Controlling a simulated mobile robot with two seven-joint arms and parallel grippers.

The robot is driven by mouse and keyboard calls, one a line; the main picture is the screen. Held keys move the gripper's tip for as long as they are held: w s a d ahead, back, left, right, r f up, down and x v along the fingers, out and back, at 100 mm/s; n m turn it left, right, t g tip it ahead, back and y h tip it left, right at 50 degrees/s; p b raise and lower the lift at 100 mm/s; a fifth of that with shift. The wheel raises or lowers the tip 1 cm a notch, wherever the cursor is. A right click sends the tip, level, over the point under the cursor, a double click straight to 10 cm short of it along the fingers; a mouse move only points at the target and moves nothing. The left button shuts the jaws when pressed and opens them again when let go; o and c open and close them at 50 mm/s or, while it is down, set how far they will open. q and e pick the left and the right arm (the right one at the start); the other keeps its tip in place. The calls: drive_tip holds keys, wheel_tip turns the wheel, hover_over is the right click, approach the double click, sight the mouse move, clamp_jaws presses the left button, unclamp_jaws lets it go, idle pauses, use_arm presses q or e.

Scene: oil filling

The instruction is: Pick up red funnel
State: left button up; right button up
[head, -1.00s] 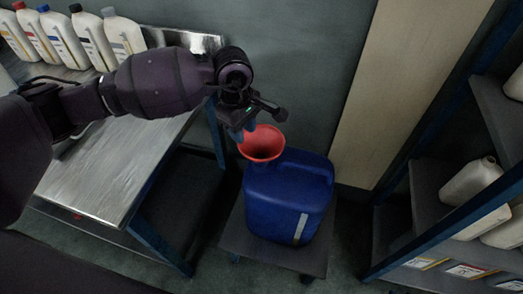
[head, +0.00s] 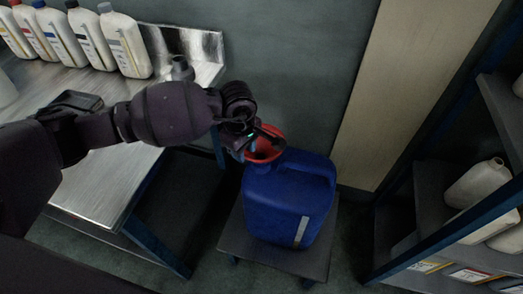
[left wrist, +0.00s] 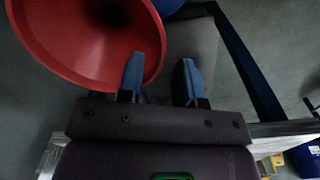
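The red funnel (head: 268,152) stands in the mouth of the blue canister (head: 290,200). In the left wrist view the funnel (left wrist: 85,40) fills the upper left, its wide rim facing me. My left gripper (head: 246,152) is at the funnel's left side and hides part of its rim in the head view. In the left wrist view the left gripper (left wrist: 160,75) has its blue fingers apart. One finger overlaps the inside of the funnel's rim and the other is outside it, so the rim lies between them. I cannot tell whether either finger touches it. My right gripper is not in view.
The canister stands on a small grey stand (head: 250,244). A metal table (head: 110,168) with several white bottles (head: 92,38) is at the left. A blue-framed shelf (head: 440,236) with white jugs is at the right. The wall is close behind the canister.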

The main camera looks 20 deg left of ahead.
use_arm(q)
drive_tip(key=shift+f, duration=0.8)
drive_tip(key=shift+r, duration=0.1)
clamp_jaws()
